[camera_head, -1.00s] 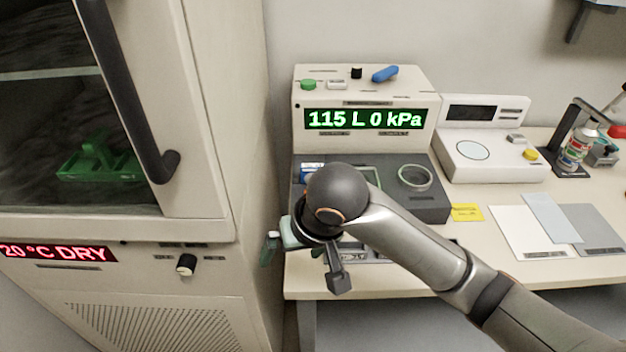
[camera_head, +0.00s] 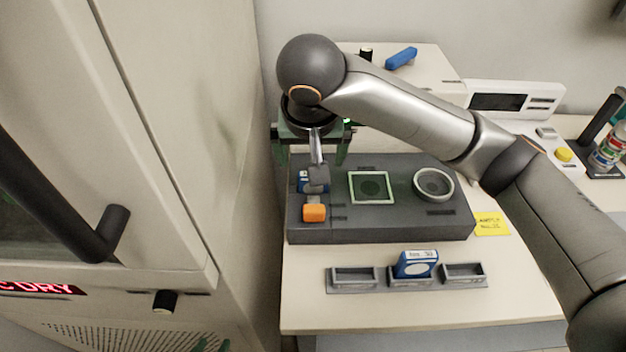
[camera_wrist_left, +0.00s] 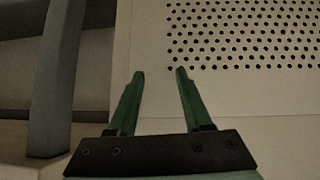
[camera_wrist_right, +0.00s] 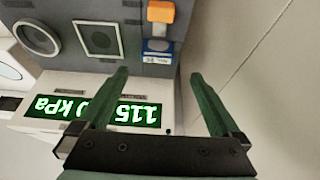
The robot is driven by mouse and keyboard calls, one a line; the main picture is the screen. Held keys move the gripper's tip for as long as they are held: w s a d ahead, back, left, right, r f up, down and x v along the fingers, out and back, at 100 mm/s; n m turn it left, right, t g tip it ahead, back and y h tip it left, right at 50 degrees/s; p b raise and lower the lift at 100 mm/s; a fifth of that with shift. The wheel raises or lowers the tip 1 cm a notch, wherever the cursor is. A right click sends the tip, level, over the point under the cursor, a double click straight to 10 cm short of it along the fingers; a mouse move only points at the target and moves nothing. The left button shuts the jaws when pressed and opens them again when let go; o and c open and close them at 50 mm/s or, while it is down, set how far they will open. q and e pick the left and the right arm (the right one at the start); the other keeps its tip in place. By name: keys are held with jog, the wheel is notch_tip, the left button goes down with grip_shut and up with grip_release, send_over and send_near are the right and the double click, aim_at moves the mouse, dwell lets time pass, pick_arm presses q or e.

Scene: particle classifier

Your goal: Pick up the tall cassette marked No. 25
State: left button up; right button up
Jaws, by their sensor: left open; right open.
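One blue cassette (camera_head: 416,264) stands upright in the middle compartment of the small grey tray (camera_head: 408,291); its label is too small to read surely. Another blue cassette (camera_head: 303,184) sits in the dark device behind an orange-tipped lever (camera_head: 314,213). It also shows in the right wrist view (camera_wrist_right: 157,46), where its white label is upside down and hard to read. My right gripper (camera_head: 310,160) is open and empty, above the device's back left. My left gripper (camera_wrist_left: 160,72) is open and empty, facing the cabinet's perforated panel; only green tips show at the head view's bottom edge.
The dark device (camera_head: 400,232) also has a square window and a round ring. The cabinet (camera_head: 190,130) with its thick black handle (camera_head: 75,225) stands close on the left. A yellow note (camera_head: 491,224) lies to the right. The bench front (camera_head: 420,312) is clear.

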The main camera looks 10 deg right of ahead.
send_over(313, 189)
jog(key=s, duration=0.2)
jog(key=f, duration=0.5)
jog(key=shift+w+a+f, duration=0.1)
jog(key=shift+w+a, duration=0.15)
jog(key=shift+a, duration=0.1)
jog(key=shift+d+b+x, duration=0.15)
jog(key=shift+b+x, duration=0.2)
jog(key=shift+x, duration=1)
jog(key=shift+d+b+x, duration=0.15)
jog(key=shift+b+x, duration=0.15)
jog(key=shift+x, duration=1.05)
jog(key=shift+w, duration=0.2)
jog(key=c, duration=1.3)
